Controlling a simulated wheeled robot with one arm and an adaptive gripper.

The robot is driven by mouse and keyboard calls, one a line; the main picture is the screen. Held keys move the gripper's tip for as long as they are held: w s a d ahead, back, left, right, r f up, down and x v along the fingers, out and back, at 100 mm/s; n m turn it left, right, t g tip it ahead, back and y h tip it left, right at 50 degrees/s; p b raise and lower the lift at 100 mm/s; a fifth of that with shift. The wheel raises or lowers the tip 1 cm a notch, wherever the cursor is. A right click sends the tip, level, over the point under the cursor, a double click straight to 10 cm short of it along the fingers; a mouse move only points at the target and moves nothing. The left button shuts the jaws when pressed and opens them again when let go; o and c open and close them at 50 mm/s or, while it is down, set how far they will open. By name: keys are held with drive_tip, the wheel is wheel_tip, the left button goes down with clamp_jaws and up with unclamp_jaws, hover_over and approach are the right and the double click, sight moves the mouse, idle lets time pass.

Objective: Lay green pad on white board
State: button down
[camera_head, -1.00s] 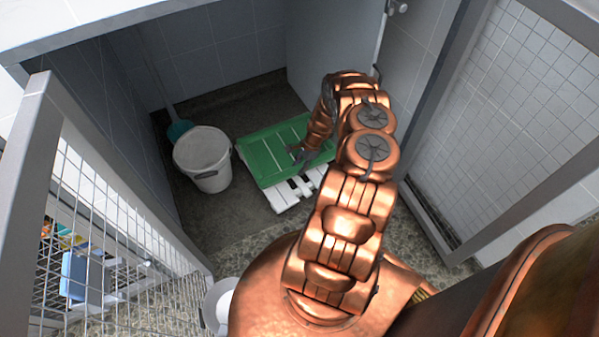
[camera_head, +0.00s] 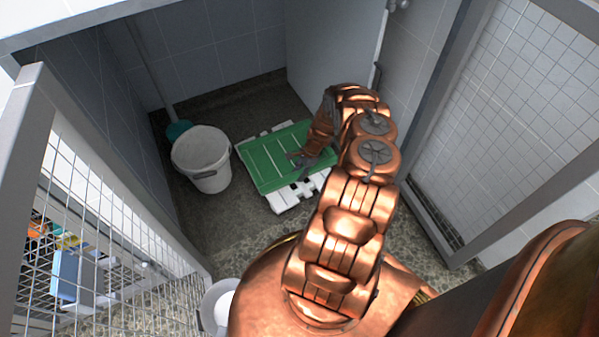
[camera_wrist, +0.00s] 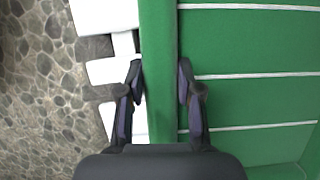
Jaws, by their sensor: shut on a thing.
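The green pad (camera_head: 274,158) has pale stripes and a raised edge. In the head view it is over the white slatted board (camera_head: 284,201), whose ends show beyond the pad's near and far sides. My gripper (camera_head: 303,162) is at the pad's right part. In the wrist view, the fingers of my gripper (camera_wrist: 160,88) stand on either side of the rim of the green pad (camera_wrist: 250,45) and are shut on it. The white board (camera_wrist: 105,20) shows left of that rim. I cannot tell whether the pad touches the board, as its underside is hidden.
A white bucket (camera_head: 203,158) stands left of the pad. A teal broom head (camera_head: 178,131) leans behind it. Grey walls enclose the stall, and a wire mesh gate (camera_head: 110,220) stands at the left. Pebbled floor (camera_head: 240,235) is clear in front of the board.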

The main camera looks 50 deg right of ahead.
drive_tip(key=c, duration=0.8)
unclamp_jaws()
drive_tip(key=shift+o, duration=0.2)
drive_tip(key=shift+r, duration=0.45)
drive_tip(key=p+v, duration=0.3)
drive_tip(key=v, duration=0.9)
drive_tip(key=shift+a+r, duration=0.1)
